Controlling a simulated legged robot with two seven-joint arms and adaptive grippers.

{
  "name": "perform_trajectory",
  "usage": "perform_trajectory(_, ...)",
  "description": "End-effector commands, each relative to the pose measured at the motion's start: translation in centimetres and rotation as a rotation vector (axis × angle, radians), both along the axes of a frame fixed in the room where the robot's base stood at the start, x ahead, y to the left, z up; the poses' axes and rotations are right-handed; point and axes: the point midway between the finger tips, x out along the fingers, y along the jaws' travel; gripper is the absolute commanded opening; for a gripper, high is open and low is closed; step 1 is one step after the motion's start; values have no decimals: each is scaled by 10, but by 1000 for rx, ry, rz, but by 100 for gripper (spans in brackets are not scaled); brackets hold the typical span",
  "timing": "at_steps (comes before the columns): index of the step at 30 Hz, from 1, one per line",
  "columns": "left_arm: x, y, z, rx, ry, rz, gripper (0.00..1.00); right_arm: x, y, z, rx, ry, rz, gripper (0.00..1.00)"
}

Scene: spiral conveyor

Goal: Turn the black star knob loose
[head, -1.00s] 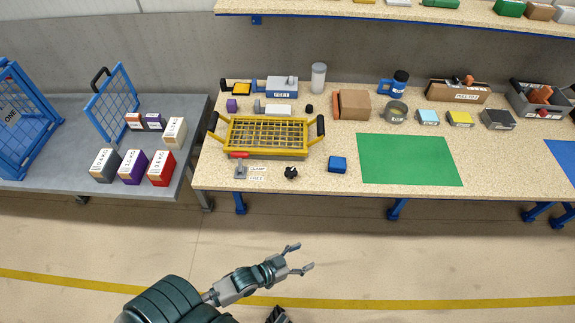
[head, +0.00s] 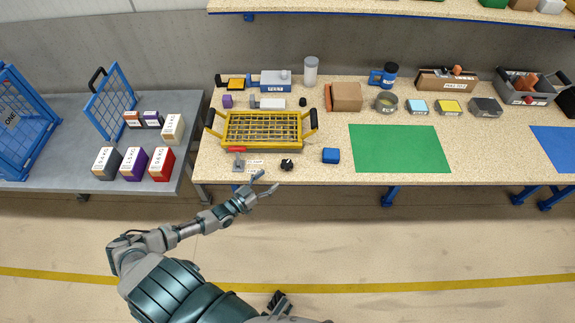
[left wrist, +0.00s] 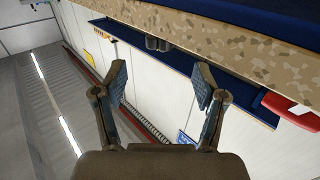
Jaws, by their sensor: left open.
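The black star knob (head: 287,164) sits near the front edge of the speckled workbench (head: 320,177), right of a small grey clamp with a red handle (head: 238,158) and its label card (head: 255,165). My left gripper (head: 268,181) is open and empty. In the head view its fingertips appear just below and left of the knob, apart from it, by the bench's front edge. The left wrist view shows the two fingers spread (left wrist: 160,75) with nothing between them; I cannot make out the knob there.
A yellow wire basket (head: 262,148) with black handles stands behind the knob. A grey table (head: 80,172) with several boxes stands left. The floor in front is clear.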

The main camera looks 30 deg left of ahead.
Motion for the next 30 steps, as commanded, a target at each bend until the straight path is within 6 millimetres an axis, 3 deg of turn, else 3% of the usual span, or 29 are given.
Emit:
perform_trajectory(6, 52, -11, -2, -3, -2, 0, 71, 4, 2, 28, -3, -11, -4, 40)
perform_trajectory(12, 86, -19, -3, -3, 0, 1, 71, 5, 2, 51, -2, -17, -6, 40)
perform_trajectory(18, 101, -24, -2, -1, 1, 0, 71, 4, 1, 63, -1, -20, -7, 40)
perform_trajectory(26, 103, -25, 0, -1, 1, -1, 71, 4, 0, 65, -2, -20, -7, 40)
perform_trajectory(27, 103, -25, 0, -1, 1, -1, 69, 4, 0, 65, -4, -18, -7, 40)
perform_trajectory(30, 103, -24, -1, -1, 0, 0, 44, 4, 1, 65, -3, -18, -7, 40)
